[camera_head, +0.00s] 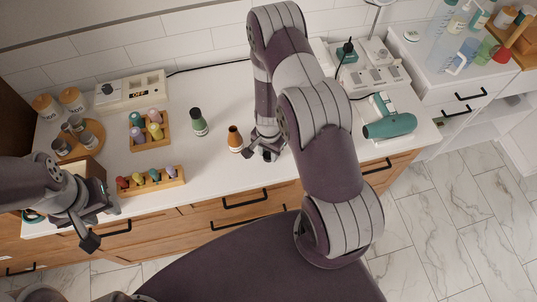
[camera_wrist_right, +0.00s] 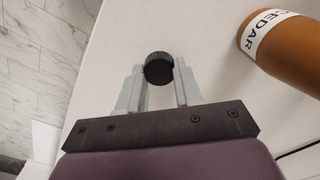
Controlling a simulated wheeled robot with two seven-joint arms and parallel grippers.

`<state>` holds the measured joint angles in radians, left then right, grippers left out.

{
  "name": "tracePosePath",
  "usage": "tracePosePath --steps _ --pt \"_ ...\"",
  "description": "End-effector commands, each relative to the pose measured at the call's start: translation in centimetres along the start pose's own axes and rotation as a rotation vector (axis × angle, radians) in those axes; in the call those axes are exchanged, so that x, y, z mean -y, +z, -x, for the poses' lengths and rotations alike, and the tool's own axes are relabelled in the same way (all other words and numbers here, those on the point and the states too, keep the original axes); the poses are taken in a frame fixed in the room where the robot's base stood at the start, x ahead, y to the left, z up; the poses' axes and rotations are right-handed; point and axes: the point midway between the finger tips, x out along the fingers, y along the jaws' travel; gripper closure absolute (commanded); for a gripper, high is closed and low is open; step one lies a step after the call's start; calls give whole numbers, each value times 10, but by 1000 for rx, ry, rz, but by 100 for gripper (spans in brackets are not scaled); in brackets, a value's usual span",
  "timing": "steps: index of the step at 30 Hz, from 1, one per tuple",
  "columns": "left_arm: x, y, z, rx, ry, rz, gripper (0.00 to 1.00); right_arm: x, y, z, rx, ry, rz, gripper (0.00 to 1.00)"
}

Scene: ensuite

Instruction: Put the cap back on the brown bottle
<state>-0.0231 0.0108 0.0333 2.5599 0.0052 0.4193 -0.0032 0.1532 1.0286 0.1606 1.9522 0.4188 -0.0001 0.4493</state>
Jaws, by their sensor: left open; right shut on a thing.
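The brown bottle (camera_head: 235,140) stands upright on the white counter, just left of my right gripper (camera_head: 262,154). In the right wrist view the brown bottle (camera_wrist_right: 292,48) is at the upper right with a white label reading CEDAR; its neck is out of that frame. My right gripper (camera_wrist_right: 159,75) is shut on a round black cap (camera_wrist_right: 158,67), held between its fingertips beside the bottle and apart from it. My left gripper (camera_head: 103,222) is open and empty at the counter's front left edge.
Two wooden racks of coloured items, one at the back (camera_head: 150,131) and one in front (camera_head: 150,181), sit further left. A teal hair dryer (camera_head: 390,126) lies at the right. Counter in front of the bottles is clear.

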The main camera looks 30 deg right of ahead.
Motion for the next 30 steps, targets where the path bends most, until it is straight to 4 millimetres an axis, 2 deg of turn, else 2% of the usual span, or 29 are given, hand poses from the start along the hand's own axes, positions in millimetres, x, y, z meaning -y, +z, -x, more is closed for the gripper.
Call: tracePosePath --steps 8,13,16,17,19,24,30 --pt "0 0 5 0 0 0 57 0 0 6 1 1 0 94" --pt "0 -3 23 0 0 0 57 0 0 29 0 0 0 94" --pt "0 -5 43 0 0 0 57 0 0 52 0 0 0 94" --pt "0 -4 26 -2 0 0 57 -6 -2 43 -1 -1 -3 94" --pt "0 -1 8 0 0 0 57 -22 -4 46 -2 -2 -5 94" --pt "0 0 3 0 0 0 57 -60 -10 76 -2 -2 -5 94" --pt "0 -1 5 0 0 0 57 -97 -15 100 0 0 -5 94"
